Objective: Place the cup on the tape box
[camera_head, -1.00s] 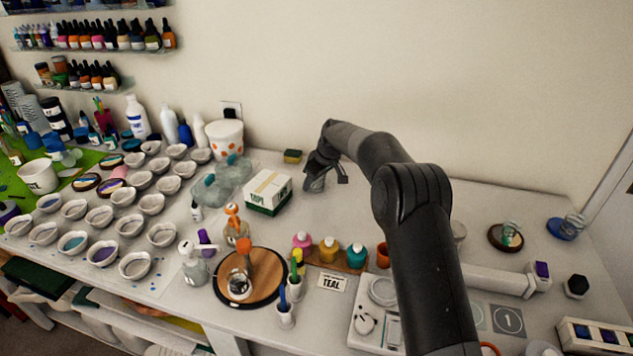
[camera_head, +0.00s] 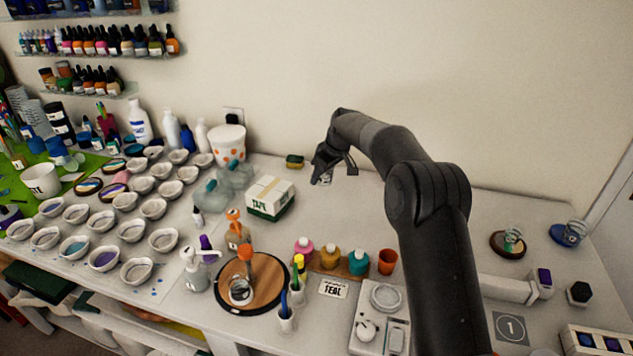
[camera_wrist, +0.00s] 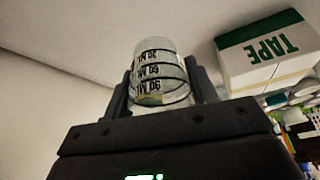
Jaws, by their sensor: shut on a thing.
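The cup is a clear measuring cup with black volume marks. In the wrist view the cup (camera_wrist: 160,72) sits between the two dark fingers of my gripper (camera_wrist: 162,92), which is shut on it. In the head view my gripper (camera_head: 330,174) is behind and right of the tape box, and the cup is mostly hidden by the fingers. The tape box (camera_head: 270,196) is white and green, marked TAPE, and stands on the table. It also shows at the upper right of the wrist view (camera_wrist: 262,62). The cup and the box are apart.
A spotted tub (camera_head: 228,145) and clear containers stand left of the box. Bottles and a round wooden board (camera_head: 268,296) are in front.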

